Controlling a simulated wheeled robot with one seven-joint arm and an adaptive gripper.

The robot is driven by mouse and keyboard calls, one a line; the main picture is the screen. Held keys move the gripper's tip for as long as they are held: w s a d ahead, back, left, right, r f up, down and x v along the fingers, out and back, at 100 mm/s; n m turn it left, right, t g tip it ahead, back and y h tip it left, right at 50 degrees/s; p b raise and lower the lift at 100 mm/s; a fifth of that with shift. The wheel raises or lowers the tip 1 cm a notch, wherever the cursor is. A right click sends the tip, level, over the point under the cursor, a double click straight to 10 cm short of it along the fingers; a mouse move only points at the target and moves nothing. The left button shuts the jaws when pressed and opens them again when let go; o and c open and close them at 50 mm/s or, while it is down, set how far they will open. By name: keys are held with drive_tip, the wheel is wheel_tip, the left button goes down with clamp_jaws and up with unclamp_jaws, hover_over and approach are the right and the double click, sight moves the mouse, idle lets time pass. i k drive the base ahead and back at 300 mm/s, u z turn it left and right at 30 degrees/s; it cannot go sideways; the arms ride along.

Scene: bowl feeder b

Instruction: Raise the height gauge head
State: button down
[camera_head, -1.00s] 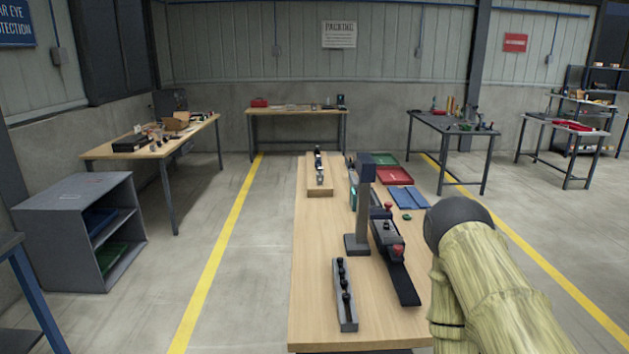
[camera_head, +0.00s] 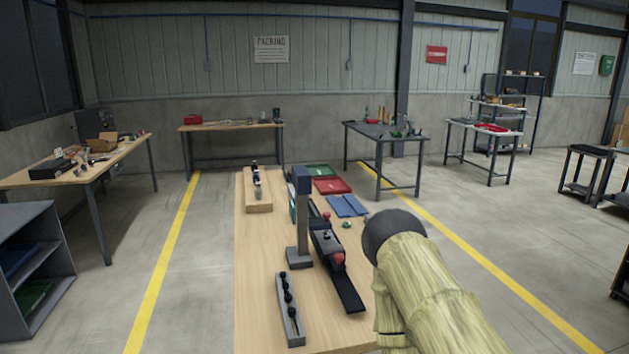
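A grey upright stand with a dark block at its top (camera_head: 301,180), which looks like the height gauge, rises from a square grey base (camera_head: 299,257) on the wooden workbench (camera_head: 262,300). Its smaller parts are too small to make out. A dark rail with a grey block and red knobs (camera_head: 338,258) lies just right of the stand and partly behind it. My arm, in a pale yellow cover with a dark rounded joint, reaches up from the bottom right, to the right of the stand. My gripper is not in view.
A grey bar with black knobs (camera_head: 291,312) lies at the bench's near end. A wooden block with dark fittings (camera_head: 258,205), a red tray (camera_head: 332,186), a green tray (camera_head: 318,170) and blue plates (camera_head: 347,206) are farther back. Floor left of the bench is clear.

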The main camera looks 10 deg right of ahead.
sight(325, 223)
drive_tip(key=z, duration=2.05)
drive_tip(key=i, duration=3.5)
drive_tip(key=u, duration=3.65)
